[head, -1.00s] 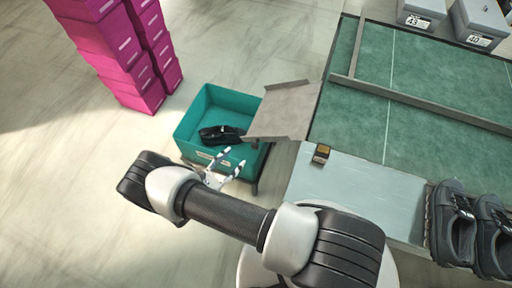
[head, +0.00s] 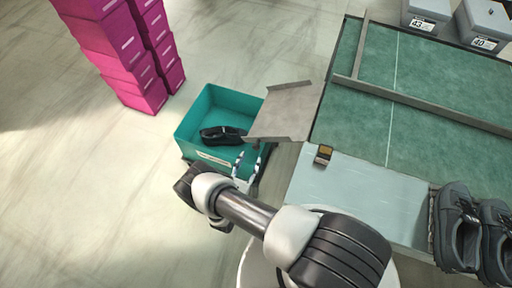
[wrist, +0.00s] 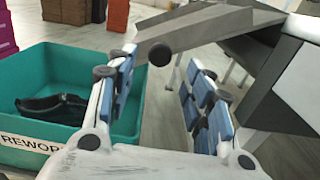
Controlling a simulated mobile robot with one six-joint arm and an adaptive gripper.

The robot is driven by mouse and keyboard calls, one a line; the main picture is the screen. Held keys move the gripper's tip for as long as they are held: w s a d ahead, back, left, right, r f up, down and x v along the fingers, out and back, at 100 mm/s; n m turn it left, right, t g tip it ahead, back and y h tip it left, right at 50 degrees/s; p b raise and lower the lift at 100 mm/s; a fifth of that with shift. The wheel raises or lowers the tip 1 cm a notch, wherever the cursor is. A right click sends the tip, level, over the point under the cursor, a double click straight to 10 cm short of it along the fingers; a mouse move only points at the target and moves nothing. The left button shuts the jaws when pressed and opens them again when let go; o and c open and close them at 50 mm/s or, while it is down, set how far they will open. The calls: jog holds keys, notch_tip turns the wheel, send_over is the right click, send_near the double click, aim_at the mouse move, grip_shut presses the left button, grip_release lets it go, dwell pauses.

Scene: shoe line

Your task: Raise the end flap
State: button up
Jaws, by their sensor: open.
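The end flap (head: 284,110) is a grey plate with raised side edges. It slopes down from the end of the green table to above the teal bin. In the wrist view the flap (wrist: 205,25) is ahead, with a dark round knob (wrist: 160,54) at its near lower corner. My gripper (head: 248,158) is below that corner, beside the bin's right wall. In the wrist view my gripper (wrist: 160,80) is open, its padded fingers spread either side of the knob's line. I cannot tell whether the knob is between the fingertips or just beyond them.
The teal bin (head: 190,122), labelled REWORK, holds a dark shoe (head: 222,134). Magenta boxes (head: 125,60) stand at the back left. The floor at left is clear.

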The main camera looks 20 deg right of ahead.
aim_at(255, 149)
jog(key=b+x, duration=0.1)
jog(key=x, duration=0.6)
jog(key=shift+w+d, duration=0.25)
jog(key=shift+w, duration=0.05)
jog(key=shift+c, duration=0.2)
grip_shut()
